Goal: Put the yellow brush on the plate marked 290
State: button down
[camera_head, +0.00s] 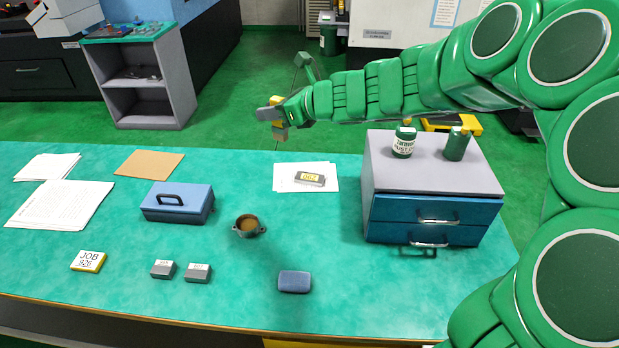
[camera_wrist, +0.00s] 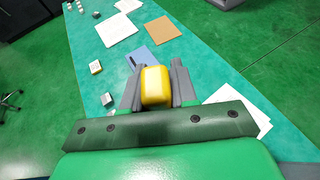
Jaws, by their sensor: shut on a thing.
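My gripper (camera_head: 274,116) is raised above the far edge of the table, shut on the yellow brush. In the wrist view the brush (camera_wrist: 156,86) is a yellow block between the two grey fingers of the gripper (camera_wrist: 158,80). In the head view only a small part of the brush shows, partly hidden by the fingers. The plate with a yellow label (camera_head: 310,179) lies on white paper at the back of the table, its digits upside down and reading like 290. It is below and to the right of my gripper.
A drawer cabinet (camera_head: 416,170) with two green containers stands right of the plate. A blue box with a handle (camera_head: 176,202), a brown-filled cup (camera_head: 247,227), a JOB block (camera_head: 88,261), two grey blocks and a blue pad (camera_head: 294,281) stand on the green table (camera_head: 230,295).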

jog(key=w+d+r+m+t+h, duration=0.1)
jog(key=w+d+m+t+h, duration=0.1)
jog(key=w+m+t+h, duration=0.35)
jog(key=w+d+r+m+t+h, duration=0.1)
jog(key=w+d+m+t+h, duration=0.15)
jog(key=w+m+h, duration=0.55)
jog(key=s+d+f+m+g+h, duration=0.2)
jog(key=s+d+m+g+h, duration=0.25)
jog(key=d+m+h, duration=0.3)
notch_tip(320, 180, down, 18)
jog(key=w+a+f, duration=0.4)
jog(key=w+f, duration=0.5)
jog(key=w, duration=0.3)
jog(key=shift+w+m+h, duration=0.3)
jog(key=shift+m+h, duration=0.1)
dwell(2.5)
